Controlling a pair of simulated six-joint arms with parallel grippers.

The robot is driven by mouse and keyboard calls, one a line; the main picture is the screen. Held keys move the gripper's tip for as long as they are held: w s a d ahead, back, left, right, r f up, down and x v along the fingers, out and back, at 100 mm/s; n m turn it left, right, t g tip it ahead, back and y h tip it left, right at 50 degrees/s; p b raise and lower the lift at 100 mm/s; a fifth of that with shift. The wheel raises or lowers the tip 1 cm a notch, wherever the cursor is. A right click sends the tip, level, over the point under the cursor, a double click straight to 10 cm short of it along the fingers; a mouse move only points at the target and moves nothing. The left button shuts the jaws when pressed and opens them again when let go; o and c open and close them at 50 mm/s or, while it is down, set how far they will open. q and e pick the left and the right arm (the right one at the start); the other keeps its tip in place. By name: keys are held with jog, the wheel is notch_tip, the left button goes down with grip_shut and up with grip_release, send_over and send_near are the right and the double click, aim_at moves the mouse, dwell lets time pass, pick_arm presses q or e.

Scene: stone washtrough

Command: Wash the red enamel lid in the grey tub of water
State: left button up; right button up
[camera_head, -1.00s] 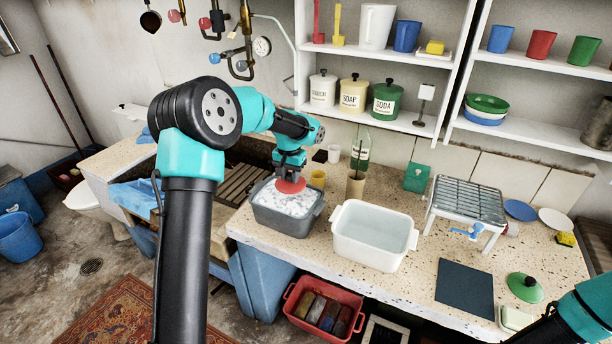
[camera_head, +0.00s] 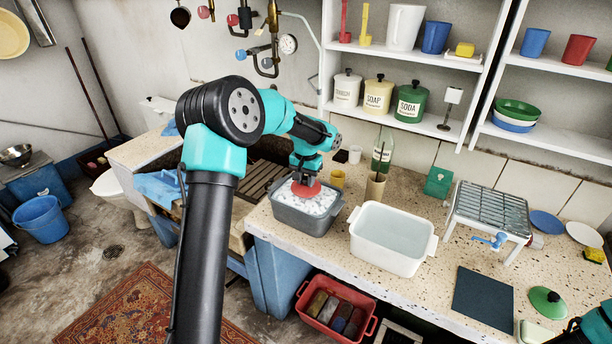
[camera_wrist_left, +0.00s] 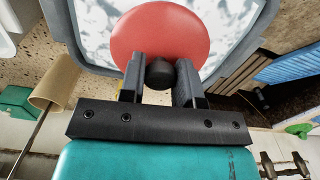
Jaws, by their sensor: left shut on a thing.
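The red enamel lid (camera_head: 306,189) is at the grey tub (camera_head: 298,218), over its white, foamy contents. In the left wrist view the lid (camera_wrist_left: 160,32) is a red disc with a dark knob (camera_wrist_left: 160,73). My left gripper (camera_head: 305,176) is shut on that knob, with one finger on each side, as the left wrist view (camera_wrist_left: 160,82) shows. The lid is inside the tub's outline; I cannot tell whether it touches the suds.
A white tub (camera_head: 388,262) of clear liquid stands just right of the grey tub. A wire rack (camera_head: 492,208), dark mat (camera_head: 483,298) and green lid (camera_head: 547,302) are farther right.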

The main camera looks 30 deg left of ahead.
pick_arm(q)
jog(key=shift+f, duration=6.1)
jog(key=shift+r, duration=6.25)
jog(key=shift+r, duration=2)
